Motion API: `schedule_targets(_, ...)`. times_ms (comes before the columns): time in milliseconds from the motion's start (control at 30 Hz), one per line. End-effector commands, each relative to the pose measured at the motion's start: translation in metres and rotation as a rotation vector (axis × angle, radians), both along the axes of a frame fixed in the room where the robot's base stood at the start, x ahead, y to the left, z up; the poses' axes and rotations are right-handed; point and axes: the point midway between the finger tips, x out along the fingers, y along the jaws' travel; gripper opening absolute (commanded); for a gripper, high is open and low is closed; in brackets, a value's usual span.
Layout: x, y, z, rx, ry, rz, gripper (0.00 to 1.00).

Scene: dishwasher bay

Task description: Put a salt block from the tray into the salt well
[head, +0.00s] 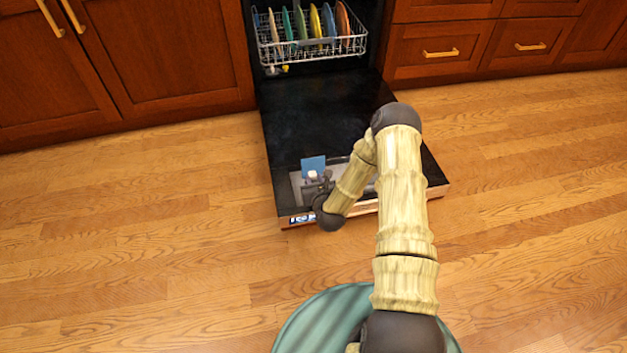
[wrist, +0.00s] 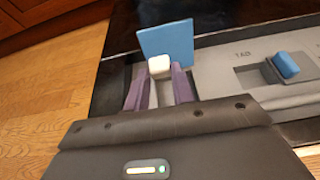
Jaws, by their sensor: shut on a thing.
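A small white salt block (wrist: 159,66) is between the purple fingertips of my gripper (wrist: 160,74), which is shut on it. It also shows as a white spot in the head view (head: 312,175). Just behind the block, a blue flap (wrist: 167,40) stands upright on the grey panel of the lowered dishwasher door; it also shows in the head view (head: 314,163). The block overlaps the flap's lower edge in the picture. The salt well's opening is hidden behind the block and fingers. No tray of salt blocks can be made out.
The black dishwasher door (head: 315,115) lies open over the wooden floor. A white rack (head: 310,46) of coloured plates is inside the machine. Right of the flap, a blue piece (wrist: 285,66) sits on the grey panel (wrist: 225,56). Floor is clear on both sides.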

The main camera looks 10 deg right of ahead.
Motion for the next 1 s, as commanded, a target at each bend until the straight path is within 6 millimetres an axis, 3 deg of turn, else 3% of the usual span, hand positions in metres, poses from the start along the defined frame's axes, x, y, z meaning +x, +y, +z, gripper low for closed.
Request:
schedule_targets(333, 0.0, 0.003, -0.028, 0.001, 0.0, 0.005, 0.03)
schedule_targets(1000, 0.0, 0.003, -0.03, 0.0, 0.0, 0.004, 0.03)
